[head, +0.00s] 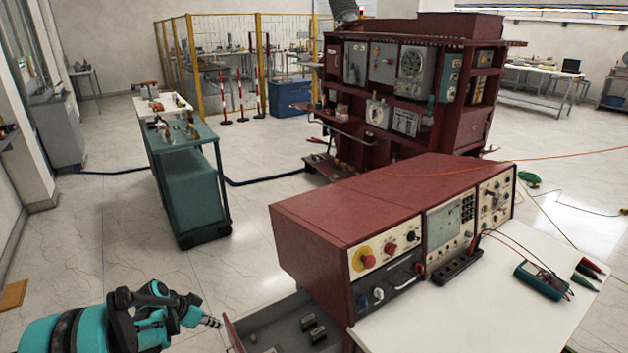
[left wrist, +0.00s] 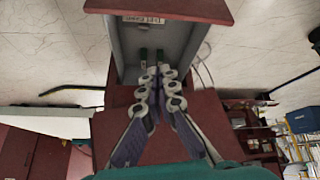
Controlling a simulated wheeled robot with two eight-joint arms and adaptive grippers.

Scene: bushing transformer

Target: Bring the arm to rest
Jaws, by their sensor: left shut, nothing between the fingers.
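My left arm is teal and black and comes in at the lower left of the head view. Its gripper (head: 209,321) is near the left edge of an open grey drawer (head: 262,318). In the left wrist view the gripper (left wrist: 154,75) is shut and empty, its fingertips close together in front of the drawer (left wrist: 121,55). Two small dark green pieces (head: 317,334) lie in the drawer. I cannot tell how high the fingers are above the drawer. My right gripper is out of view.
A green cart (head: 190,190) and a large dark red transformer cabinet (head: 400,100) stand farther back.

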